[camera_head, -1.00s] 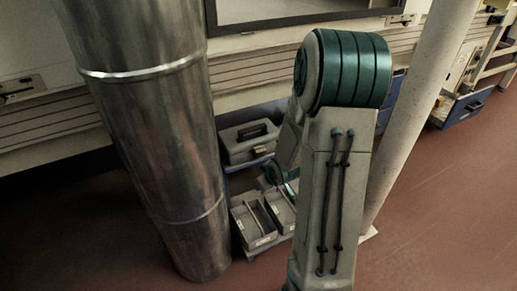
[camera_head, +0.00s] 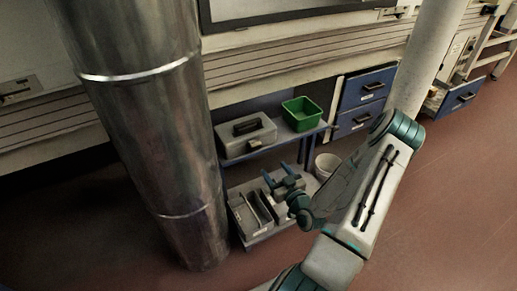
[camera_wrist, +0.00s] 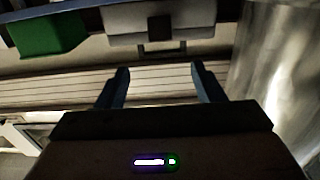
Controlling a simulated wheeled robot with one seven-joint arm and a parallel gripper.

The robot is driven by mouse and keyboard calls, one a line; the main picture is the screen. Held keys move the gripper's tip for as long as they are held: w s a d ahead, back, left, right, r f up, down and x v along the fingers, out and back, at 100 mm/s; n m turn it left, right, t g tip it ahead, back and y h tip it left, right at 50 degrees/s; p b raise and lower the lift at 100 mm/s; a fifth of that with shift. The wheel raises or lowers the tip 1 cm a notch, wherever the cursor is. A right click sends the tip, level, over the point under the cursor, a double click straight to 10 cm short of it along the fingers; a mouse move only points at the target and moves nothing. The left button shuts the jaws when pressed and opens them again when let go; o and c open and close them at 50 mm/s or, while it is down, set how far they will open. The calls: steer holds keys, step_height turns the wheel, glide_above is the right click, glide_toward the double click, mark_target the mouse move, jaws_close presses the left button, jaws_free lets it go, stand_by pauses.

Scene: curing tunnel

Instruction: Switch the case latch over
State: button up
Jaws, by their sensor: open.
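The grey case (camera_head: 247,138) with a dark handle on its lid sits on the upper shelf of a low rack in the head view. Its small latch (camera_head: 254,143) is on the front face; which way it is set is too small to tell. In the wrist view the case (camera_wrist: 195,22) is at the top edge, with a dark latch part (camera_wrist: 158,28) on it. My gripper (camera_head: 276,172) is in front of and below the case, apart from it. In the wrist view my gripper (camera_wrist: 162,78) has its two blue fingers spread, with nothing between them.
A green bin (camera_head: 302,114) stands right of the case; grey trays (camera_head: 248,212) fill the lower shelf. A metal pillar (camera_head: 150,130) rises close on the left. A white bucket (camera_head: 326,166) and a pale post (camera_head: 425,60) are on the right. Open floor lies at right.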

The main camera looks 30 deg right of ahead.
mark_target(257, 147)
steer(key=w, duration=0.8)
steer(key=w+b, duration=0.1)
steer(key=w, duration=0.4)
steer(key=shift+a, duration=0.3)
steer(key=c, duration=1)
